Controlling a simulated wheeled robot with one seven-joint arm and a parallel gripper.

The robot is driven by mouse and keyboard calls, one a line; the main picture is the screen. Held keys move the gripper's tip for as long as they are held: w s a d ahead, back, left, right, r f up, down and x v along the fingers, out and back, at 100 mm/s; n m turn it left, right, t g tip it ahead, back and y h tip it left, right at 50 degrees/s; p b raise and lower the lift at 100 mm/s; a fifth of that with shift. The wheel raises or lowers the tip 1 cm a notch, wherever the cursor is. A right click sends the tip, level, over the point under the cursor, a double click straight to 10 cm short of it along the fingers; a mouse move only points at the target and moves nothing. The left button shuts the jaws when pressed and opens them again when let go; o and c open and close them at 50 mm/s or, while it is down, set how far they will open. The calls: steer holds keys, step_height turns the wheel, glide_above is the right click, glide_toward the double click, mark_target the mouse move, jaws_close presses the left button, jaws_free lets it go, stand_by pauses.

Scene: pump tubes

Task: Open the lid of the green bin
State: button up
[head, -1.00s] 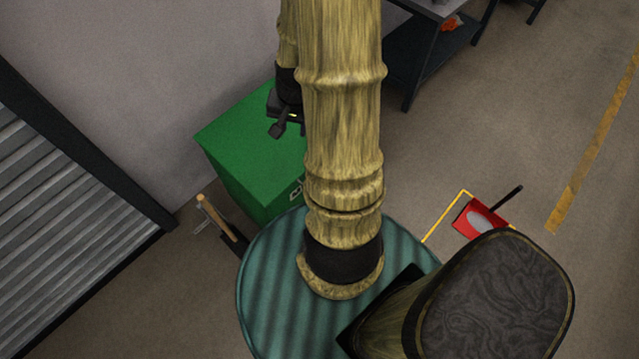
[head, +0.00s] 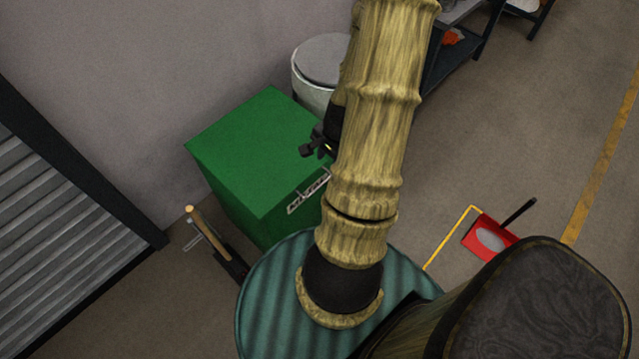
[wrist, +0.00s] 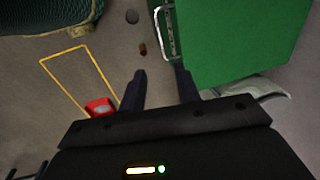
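The green bin (head: 262,150) stands against the wall, left of my arm in the head view. Its flat green lid is closed, and a metal handle or latch (head: 308,190) shows on its front edge. In the wrist view the green bin (wrist: 230,40) fills the upper right, with the metal handle (wrist: 168,32) along its left edge. My gripper (head: 308,147) is partly hidden behind my arm, near the bin's right side. In the wrist view my gripper (wrist: 160,82) has its two fingers apart with nothing between them, short of the handle.
A white round drum (head: 318,65) stands behind the bin. A red dustpan (head: 487,238) lies on the floor at right, by a yellow line. A wooden-handled tool (head: 205,232) is left of the bin. A dark workbench (head: 455,60) stands at the back.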

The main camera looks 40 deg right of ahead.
mark_target(318, 187)
steer(key=w+f+b, duration=0.1)
steer(key=f, duration=0.4)
steer(key=w+f, duration=0.1)
steer(key=f, duration=0.5)
steer(key=w+f+b, duration=0.1)
steer(key=f, duration=0.4)
steer(key=shift+w+a+f+b, duration=0.1)
steer(key=shift+w+f+b, duration=0.05)
steer(key=shift+f+b, duration=0.15)
steer(key=shift+r, duration=0.1)
jaws_close()
